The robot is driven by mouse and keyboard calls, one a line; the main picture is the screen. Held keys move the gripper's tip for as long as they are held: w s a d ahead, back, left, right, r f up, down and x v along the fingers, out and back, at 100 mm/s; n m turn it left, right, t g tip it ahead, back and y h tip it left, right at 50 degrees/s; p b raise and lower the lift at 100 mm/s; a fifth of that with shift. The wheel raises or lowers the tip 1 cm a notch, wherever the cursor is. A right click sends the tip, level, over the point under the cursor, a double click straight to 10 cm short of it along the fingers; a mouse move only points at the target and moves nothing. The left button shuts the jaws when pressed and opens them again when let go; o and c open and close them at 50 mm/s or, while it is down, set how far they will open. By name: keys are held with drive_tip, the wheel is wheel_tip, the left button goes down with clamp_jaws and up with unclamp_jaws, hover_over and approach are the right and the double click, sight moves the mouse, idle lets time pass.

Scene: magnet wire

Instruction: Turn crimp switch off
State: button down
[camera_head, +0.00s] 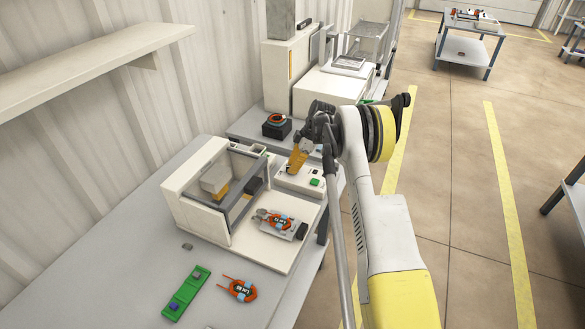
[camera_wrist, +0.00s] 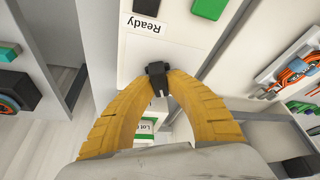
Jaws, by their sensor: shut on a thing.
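My gripper (camera_head: 293,167) hangs over the white control panel (camera_head: 313,194) at the right side of the crimp machine. In the wrist view, its yellow fingers (camera_wrist: 157,78) meet around a small black switch (camera_wrist: 157,70) on the white panel. The fingers touch the switch on both sides, and its lower part is partly hidden. I cannot tell from these views which position the switch is in. A "Ready" label (camera_wrist: 146,24) is just beyond it, with a black part (camera_wrist: 147,5) and a green button (camera_wrist: 208,8) further on.
The crimp machine (camera_head: 180,190) has a clear cover. An orange wire coil (camera_head: 280,222) lies on its front plate, and another coil (camera_head: 240,289) lies on the table. A green strip (camera_head: 186,293) is at the front left. A black stand (camera_head: 277,127) is behind.

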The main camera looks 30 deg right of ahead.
drive_tip(key=shift+n+g, duration=0.3)
drive_tip(key=shift+n, duration=0.5)
drive_tip(key=c, duration=1.3)
unclamp_jaws()
drive_tip(key=shift+c, duration=0.2)
drive_tip(key=v, duration=1.2)
drive_tip(key=shift+w, duration=0.1)
